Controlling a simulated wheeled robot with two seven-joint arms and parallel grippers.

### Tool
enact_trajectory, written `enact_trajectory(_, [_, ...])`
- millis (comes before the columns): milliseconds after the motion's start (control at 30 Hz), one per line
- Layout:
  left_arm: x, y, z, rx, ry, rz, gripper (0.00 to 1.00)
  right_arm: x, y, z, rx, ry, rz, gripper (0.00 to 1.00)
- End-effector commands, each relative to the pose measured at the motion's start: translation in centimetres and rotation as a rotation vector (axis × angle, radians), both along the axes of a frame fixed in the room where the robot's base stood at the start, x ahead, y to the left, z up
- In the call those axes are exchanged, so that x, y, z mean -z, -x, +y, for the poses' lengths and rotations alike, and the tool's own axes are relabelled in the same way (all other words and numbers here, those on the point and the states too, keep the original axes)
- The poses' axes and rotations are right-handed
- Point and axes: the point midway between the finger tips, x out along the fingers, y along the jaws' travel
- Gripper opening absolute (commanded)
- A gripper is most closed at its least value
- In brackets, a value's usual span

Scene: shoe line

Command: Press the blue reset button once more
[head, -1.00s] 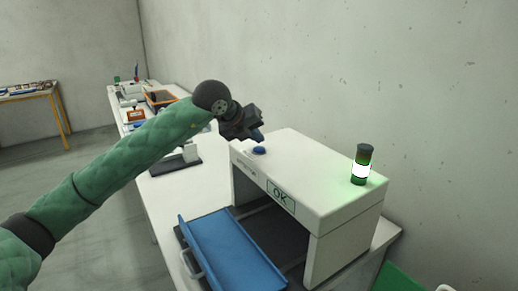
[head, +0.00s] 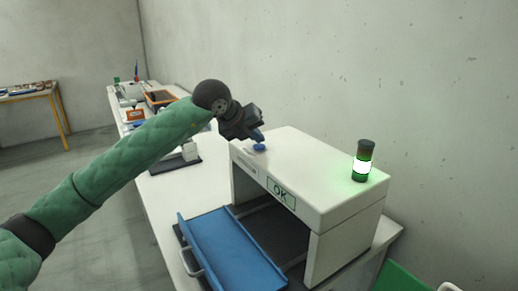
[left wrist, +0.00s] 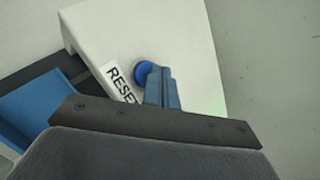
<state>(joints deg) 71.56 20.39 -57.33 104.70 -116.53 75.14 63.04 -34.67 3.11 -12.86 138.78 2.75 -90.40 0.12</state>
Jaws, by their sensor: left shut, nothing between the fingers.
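The blue reset button (head: 259,148) sits on top of the white machine (head: 315,185), near its left end. In the left wrist view the button (left wrist: 142,72) shows as a round blue disc beside a label (left wrist: 122,84) that reads RESE, the rest covered. My left gripper (head: 260,138) is shut and empty, its blue fingertips right at the button from above. In the left wrist view the fingers (left wrist: 161,82) cover the button's right side. I cannot tell whether they touch it. My right gripper is in neither view.
The machine's front display (head: 281,194) reads OK. A signal lamp (head: 362,162) on its top glows white-green. A blue tray (head: 230,250) with a handle sticks out in front. Small equipment stands farther back on the bench.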

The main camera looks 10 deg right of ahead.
Motion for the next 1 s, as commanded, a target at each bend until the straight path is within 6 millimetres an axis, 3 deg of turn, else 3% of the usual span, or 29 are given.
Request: enact_trajectory(1000, [0.51,0.00,0.00,0.000,0.000,0.000,0.00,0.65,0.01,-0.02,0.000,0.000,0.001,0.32])
